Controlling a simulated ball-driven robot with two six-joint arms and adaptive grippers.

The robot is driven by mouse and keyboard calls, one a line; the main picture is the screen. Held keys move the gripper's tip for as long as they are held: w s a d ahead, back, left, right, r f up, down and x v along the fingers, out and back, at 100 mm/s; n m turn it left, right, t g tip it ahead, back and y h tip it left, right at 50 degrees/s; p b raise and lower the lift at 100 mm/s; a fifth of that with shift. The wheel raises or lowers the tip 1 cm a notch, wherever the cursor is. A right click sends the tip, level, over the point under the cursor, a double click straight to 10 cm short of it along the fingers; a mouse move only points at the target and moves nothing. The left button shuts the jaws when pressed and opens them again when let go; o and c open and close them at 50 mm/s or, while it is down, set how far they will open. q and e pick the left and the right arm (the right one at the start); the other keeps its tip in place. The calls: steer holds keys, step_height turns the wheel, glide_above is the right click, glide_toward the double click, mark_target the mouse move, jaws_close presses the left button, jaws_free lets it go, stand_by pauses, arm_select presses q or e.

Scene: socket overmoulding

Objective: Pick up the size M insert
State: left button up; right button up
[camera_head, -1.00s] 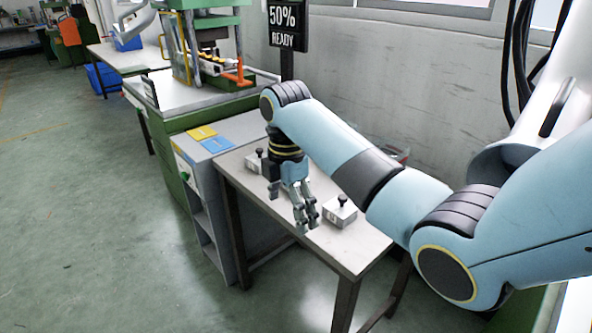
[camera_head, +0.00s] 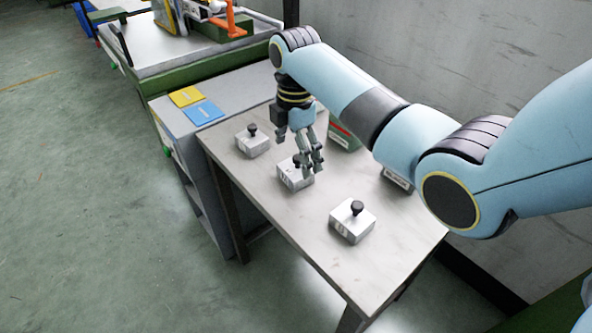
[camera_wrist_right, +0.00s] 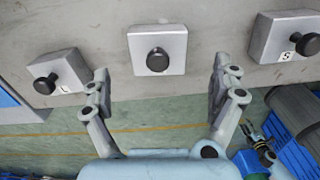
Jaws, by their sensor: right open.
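Three pale metal insert blocks with black knobs stand in a row on the table. The middle block (camera_head: 290,180) is the size M insert by elimination, since I cannot read its mark; in the wrist view it (camera_wrist_right: 172,42) sits centred beyond the fingers. The far block (camera_head: 252,147) is marked L in the wrist view (camera_wrist_right: 66,82), and the near block (camera_head: 350,228) is marked S there (camera_wrist_right: 268,40). My right gripper (camera_head: 311,170) is open and empty, pointing down above the middle block and partly covering it. My left gripper is out of view.
The table (camera_head: 300,235) is clear between the blocks. A green and red box (camera_head: 343,137) stands behind the gripper by the wall. A grey cabinet with a yellow card (camera_head: 186,96) and a blue card (camera_head: 202,113) adjoins the far end.

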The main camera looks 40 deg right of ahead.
mark_target(296, 163)
steer(key=shift+f, duration=0.4)
step_height(296, 163, down, 5)
steer(key=shift+w+d+r+b, duration=0.1)
steer(key=shift+r+b, duration=0.1)
steer(key=shift+b, duration=0.25)
steer(key=shift+f, duration=0.25)
steer(key=c, duration=1.7)
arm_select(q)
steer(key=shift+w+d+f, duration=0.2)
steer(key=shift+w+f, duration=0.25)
arm_select(e)
steer(key=shift+r, duration=0.1)
steer(key=shift+c, duration=0.5)
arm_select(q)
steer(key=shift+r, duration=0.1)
arm_select(e)
steer(key=shift+r, duration=0.1)
